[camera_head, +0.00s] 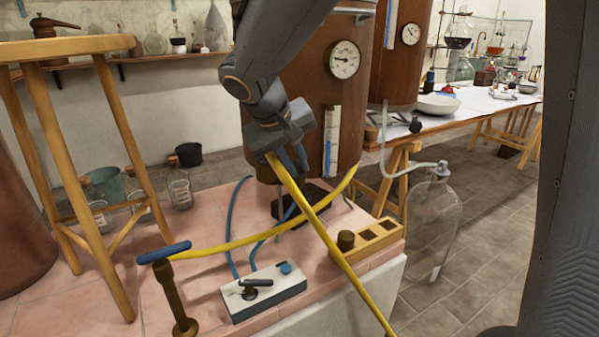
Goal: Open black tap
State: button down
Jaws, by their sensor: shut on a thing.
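My gripper (287,154) is in front of the nearer copper vessel (300,85). It is shut on the upper end of a yellow hose (322,232), which runs down to the lower right. The fingers are partly hidden by the gripper body. A white box (268,292) on the pink tiled top carries a black lever (256,283) and a blue knob, below and apart from my gripper. A small black knob (415,125) shows by the farther copper vessel (400,60). I cannot tell which of these black parts is the black tap.
A blue-handled brass valve (165,252) stands at the front left. A second yellow hose (250,238) crosses the tiled top. A wooden block (368,240), a glass bottle (433,222) and a wooden stool (65,45) stand around. Tiled floor is clear at right.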

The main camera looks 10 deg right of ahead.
jog(key=shift+w+a+m+g+h, duration=0.15)
jog(key=shift+a+m+g+h, duration=0.25)
jog(key=shift+m, duration=0.6)
jog(key=c, duration=1.7)
grip_release()
jog(key=v, duration=0.7)
jog(key=shift+a+r, duration=0.2)
jog(key=shift+r, duration=0.15)
